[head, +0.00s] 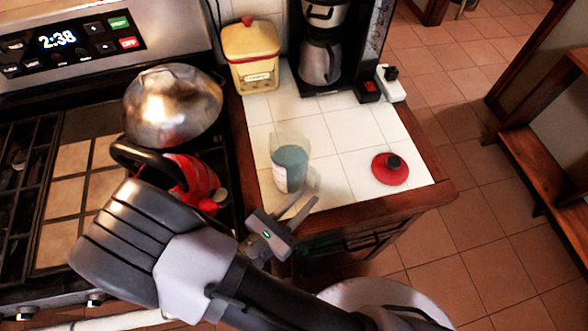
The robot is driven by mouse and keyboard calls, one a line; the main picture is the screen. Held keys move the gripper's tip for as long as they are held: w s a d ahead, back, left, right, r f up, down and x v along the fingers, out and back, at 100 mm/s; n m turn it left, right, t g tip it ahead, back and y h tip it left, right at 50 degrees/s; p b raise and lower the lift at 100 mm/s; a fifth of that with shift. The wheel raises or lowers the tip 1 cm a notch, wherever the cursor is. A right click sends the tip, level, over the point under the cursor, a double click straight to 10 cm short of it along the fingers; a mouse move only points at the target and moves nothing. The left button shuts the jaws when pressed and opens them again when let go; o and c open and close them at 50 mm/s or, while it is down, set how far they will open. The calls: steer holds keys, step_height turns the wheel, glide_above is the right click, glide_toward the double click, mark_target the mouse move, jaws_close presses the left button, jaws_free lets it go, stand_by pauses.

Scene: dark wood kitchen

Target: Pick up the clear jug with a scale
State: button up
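The clear jug (290,166) stands upright on the white tiled counter (350,132), near its front left. Its upper part is see-through and its lower part looks blue-grey; a pale marking shows low on its left side. My gripper (304,199) is just in front of the jug's lower right. Its two fingers are spread apart with a gap between them, and nothing shows held there. One finger overlaps the jug's base in the picture; I cannot tell whether it touches.
A red lid with a black knob (390,168) lies right of the jug. A yellow canister (251,55) and a coffee maker (322,50) stand behind. Left, on the stove, are a red kettle (186,178) and a shiny metal dome (172,103). Tiled floor lies right.

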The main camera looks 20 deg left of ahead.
steer(key=b+x, duration=0.2)
steer(key=x, duration=0.5)
steer(key=shift+w+d, duration=0.25)
jaws_close()
stand_by(1.0)
